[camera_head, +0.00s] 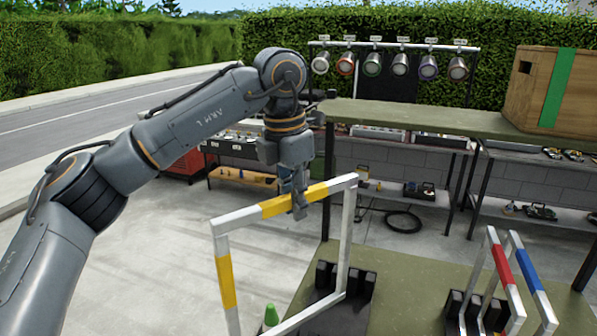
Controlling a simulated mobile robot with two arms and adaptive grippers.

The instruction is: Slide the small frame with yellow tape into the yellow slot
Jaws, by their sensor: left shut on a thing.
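A white square frame with yellow tape (226,281) hangs from my left gripper (297,203). The gripper is shut on its taped top bar, and the frame is tilted. The frame's lower bar passes over or in front of a black slotted holder (368,286) on the green bench top; I cannot tell if it touches it. No yellow mark shows on the holder. My right gripper is not in view.
A frame with red tape (502,264) and one with blue tape (529,262) stand in black holders at the right. A small green object (271,315) is near the held frame's lower left. A wooden box (530,88) with a green stripe sits on the upper shelf (430,119).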

